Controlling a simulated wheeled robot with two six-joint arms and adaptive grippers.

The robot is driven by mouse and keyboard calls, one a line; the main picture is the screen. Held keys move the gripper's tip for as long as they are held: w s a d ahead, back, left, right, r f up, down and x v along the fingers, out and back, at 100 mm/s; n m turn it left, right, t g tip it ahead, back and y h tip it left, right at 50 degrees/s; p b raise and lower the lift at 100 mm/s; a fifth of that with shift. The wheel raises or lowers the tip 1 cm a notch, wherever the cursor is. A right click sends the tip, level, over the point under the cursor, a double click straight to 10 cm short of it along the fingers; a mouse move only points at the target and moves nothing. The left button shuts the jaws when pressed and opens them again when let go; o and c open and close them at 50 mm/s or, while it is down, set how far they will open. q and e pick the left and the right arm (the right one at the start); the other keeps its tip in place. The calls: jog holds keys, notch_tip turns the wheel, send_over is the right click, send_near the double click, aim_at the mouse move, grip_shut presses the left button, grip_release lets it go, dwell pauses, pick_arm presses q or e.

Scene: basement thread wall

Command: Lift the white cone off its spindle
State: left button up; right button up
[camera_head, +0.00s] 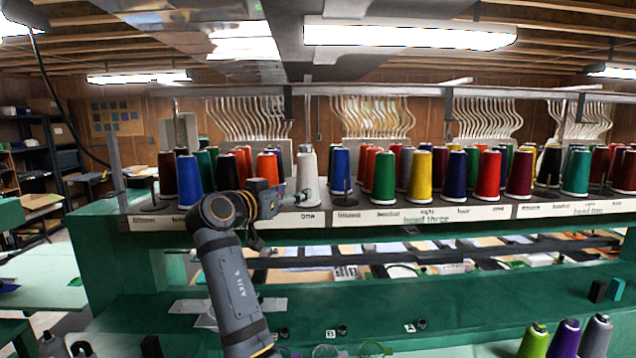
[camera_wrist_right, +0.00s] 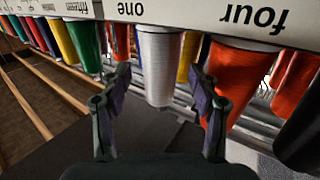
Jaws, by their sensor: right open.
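The white cone (camera_head: 308,180) stands upright on the thread rack, at the end of a row and above a label reading "one". My right gripper (camera_head: 292,197) is at the cone's lower left side in the head view. In the right wrist view, which is upside down, the white cone (camera_wrist_right: 160,62) lies between the two open fingers of my right gripper (camera_wrist_right: 160,84). I see a gap on each side of the cone, but cannot tell how deep it sits between the fingers. Its spindle is hidden. My left gripper is not in view.
A red cone (camera_wrist_right: 232,80) stands close beside one finger in the wrist view. A blue cone (camera_head: 340,172) is right of the white cone. Rows of coloured cones fill the rack (camera_head: 420,214). The green table (camera_head: 400,300) below is mostly clear.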

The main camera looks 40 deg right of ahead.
aim_at(304, 185)
jog(key=shift+w+d+r+p, duration=0.1)
jog(key=shift+d+r+p, duration=0.05)
jog(key=shift+r+p, duration=0.65)
jog(key=shift+w+d+f, duration=0.15)
jog(key=shift+w+d, duration=0.05)
jog(key=shift+d, duration=0.25)
jog(key=p+x, duration=0.3)
jog(key=x, duration=0.2)
jog(key=shift+w+d, duration=0.15)
jog(key=shift+d, duration=0.2)
jog(key=shift+d+f, duration=0.15)
jog(key=shift+d, duration=0.05)
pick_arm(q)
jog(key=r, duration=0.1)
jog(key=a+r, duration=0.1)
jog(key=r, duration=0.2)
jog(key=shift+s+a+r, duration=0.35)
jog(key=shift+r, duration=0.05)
pick_arm(e)
jog(key=shift+w+d+f, duration=0.1)
